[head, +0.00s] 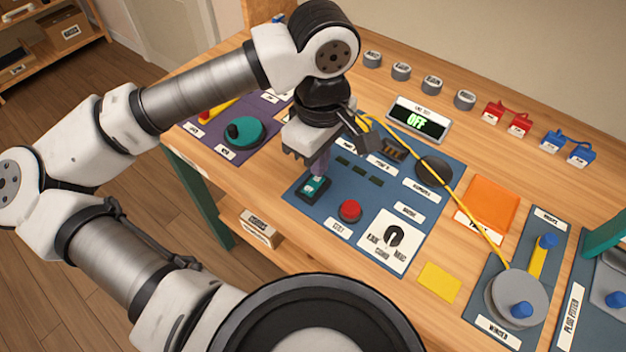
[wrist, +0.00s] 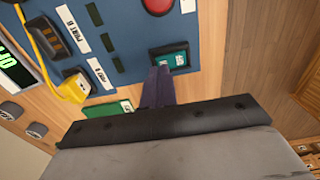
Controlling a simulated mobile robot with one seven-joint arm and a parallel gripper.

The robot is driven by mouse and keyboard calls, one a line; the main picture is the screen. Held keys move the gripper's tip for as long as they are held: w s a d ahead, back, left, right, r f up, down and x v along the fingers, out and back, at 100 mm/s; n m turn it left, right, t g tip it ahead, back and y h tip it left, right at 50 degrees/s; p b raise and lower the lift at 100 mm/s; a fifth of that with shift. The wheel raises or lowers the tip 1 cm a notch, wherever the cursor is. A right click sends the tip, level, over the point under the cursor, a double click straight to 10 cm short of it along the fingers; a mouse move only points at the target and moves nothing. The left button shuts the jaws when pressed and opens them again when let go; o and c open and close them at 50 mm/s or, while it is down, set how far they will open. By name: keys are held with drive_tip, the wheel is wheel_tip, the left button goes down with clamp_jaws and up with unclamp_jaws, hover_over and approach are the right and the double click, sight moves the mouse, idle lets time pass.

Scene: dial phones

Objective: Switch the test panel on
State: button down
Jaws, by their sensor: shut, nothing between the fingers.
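The blue test panel (head: 330,210) lies on the wooden bench. A green rocker switch (head: 314,189) in a dark frame sits at its left edge; it also shows in the wrist view (wrist: 170,62). The display (head: 418,121) behind the panel reads OFF in green. My gripper (head: 318,172) points down at the switch with its fingers shut and empty. In the wrist view the fingertips (wrist: 160,72) overlap the near edge of the switch. I cannot tell whether they touch it. The fingers hide part of the switch.
A red button (head: 350,211) and a dial (head: 394,237) are on the same panel. A yellow cable (head: 440,170) runs from the panel to the winder (head: 518,298). A panel with a teal knob (head: 245,132) is to the left. Grey, red and blue parts line the back.

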drive_tip(key=shift+f+b, duration=0.85)
drive_tip(key=shift+b, duration=0.1)
idle(0.3)
drive_tip(key=shift+r, duration=0.1)
drive_tip(key=shift+r+p, duration=1.7)
drive_tip(key=shift+r, duration=1.75)
